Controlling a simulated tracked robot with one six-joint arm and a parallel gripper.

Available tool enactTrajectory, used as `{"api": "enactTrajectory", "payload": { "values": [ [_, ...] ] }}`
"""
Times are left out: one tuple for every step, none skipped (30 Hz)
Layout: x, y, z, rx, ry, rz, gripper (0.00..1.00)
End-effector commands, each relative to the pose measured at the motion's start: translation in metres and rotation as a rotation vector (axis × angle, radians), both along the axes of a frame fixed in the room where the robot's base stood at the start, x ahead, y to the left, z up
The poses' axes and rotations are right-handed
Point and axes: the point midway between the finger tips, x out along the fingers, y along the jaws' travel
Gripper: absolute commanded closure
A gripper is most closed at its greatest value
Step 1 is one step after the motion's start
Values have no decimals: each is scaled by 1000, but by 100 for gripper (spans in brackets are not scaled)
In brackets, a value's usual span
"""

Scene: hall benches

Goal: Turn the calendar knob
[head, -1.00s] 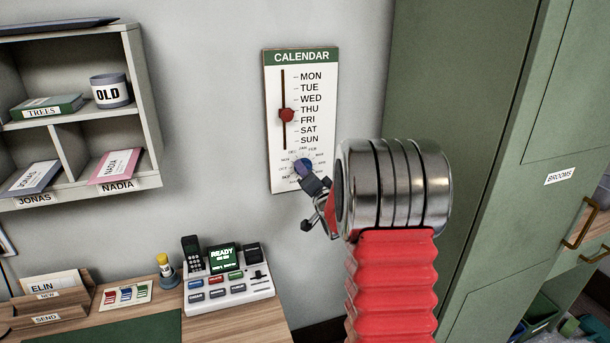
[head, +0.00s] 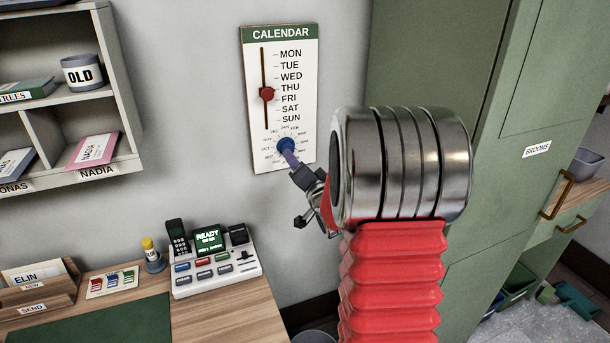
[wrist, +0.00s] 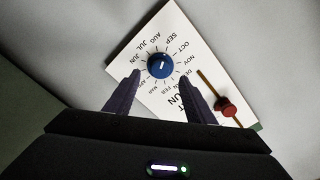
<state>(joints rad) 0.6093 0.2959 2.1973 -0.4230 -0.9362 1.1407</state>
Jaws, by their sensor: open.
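The calendar (head: 309,103) is a white board with a green header on the wall, listing MON to SUN. A red slider (head: 267,94) sits on a slot beside the days, between THU and FRI. The blue calendar knob (head: 286,146) is on the lower part, ringed by month names. In the wrist view the blue knob (wrist: 161,65) has a white mark and lies just beyond the fingertips. My gripper (wrist: 164,75) is open, its two dark fingers either side below the knob, apart from it.
A shelf (head: 122,100) with a tin and booklets hangs at left. A desk (head: 235,319) below carries a button console (head: 215,272) and a letter holder. A tall green cabinet (head: 440,110) stands close at right. The wall between shelf and calendar is clear.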

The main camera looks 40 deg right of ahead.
Motion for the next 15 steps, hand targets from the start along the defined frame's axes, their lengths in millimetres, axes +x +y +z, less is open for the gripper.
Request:
{"api": "enactTrajectory", "payload": {
  "values": [
    [-8,2,1,0,-1,-1,50],
    [-13,4,1,0,-1,-1,50],
    [-19,5,1,-1,-1,0,50],
    [-24,7,1,-1,0,-1,50],
    [-29,8,1,-1,0,-1,50],
    [-35,9,1,0,-1,-1,50],
    [-39,11,2,-1,-2,-1,50],
    [-43,12,2,0,-1,-2,50],
    [-47,13,2,0,-1,-1,50],
    [-50,14,2,-1,-1,0,50],
    [-53,15,2,-1,-1,0,50],
    [-56,15,1,-1,0,0,50],
    [-57,16,1,-1,0,0,50],
    [-58,16,1,-1,0,0,50],
    [-60,17,1,-1,0,0,50]
  ]
}}
